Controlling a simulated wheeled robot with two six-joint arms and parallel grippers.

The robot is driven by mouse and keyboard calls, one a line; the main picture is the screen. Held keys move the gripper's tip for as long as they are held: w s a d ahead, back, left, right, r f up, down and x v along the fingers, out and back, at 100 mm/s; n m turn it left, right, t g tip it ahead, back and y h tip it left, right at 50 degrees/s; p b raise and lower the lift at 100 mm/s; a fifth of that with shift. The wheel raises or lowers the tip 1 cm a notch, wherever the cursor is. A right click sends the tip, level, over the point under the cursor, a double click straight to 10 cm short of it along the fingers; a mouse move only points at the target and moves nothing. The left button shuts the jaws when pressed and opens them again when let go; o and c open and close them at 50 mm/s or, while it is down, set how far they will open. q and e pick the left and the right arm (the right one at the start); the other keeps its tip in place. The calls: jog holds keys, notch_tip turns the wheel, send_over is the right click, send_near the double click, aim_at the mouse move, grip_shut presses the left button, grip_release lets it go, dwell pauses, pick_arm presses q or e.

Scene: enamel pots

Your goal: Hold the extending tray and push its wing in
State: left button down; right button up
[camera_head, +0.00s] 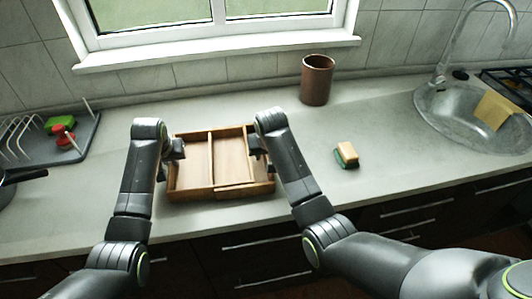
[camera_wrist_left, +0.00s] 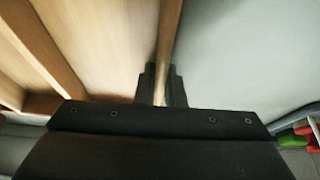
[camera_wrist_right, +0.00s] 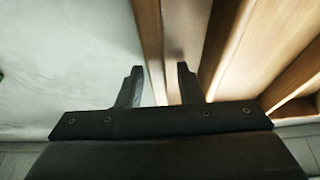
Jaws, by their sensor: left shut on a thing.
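The wooden extending tray (camera_head: 192,194) lies on the counter below the window, with dividers inside. Its wing (camera_head: 246,189) is at the right end, with a slightly stepped front edge where it meets the body. My left gripper (camera_head: 176,152) is shut on the tray's left wall, which also shows between the fingers in the left wrist view (camera_wrist_left: 168,40). My right gripper (camera_head: 259,155) is at the wing's right side. In the right wrist view its fingers (camera_wrist_right: 159,82) are apart, with the wing's side wall (camera_wrist_right: 149,35) between them. The right arm partly hides that wall.
A brown cup (camera_head: 317,80) stands behind to the right. A sponge (camera_head: 346,155) lies on the counter right of the right arm. A dish rack (camera_head: 60,135) is at the left, a sink (camera_head: 450,118) at the far right.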

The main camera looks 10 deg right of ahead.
jog(key=shift+r, duration=0.1)
jog(key=v, duration=1.1)
jog(key=shift+s+r, duration=0.25)
jog(key=shift+r, duration=0.1)
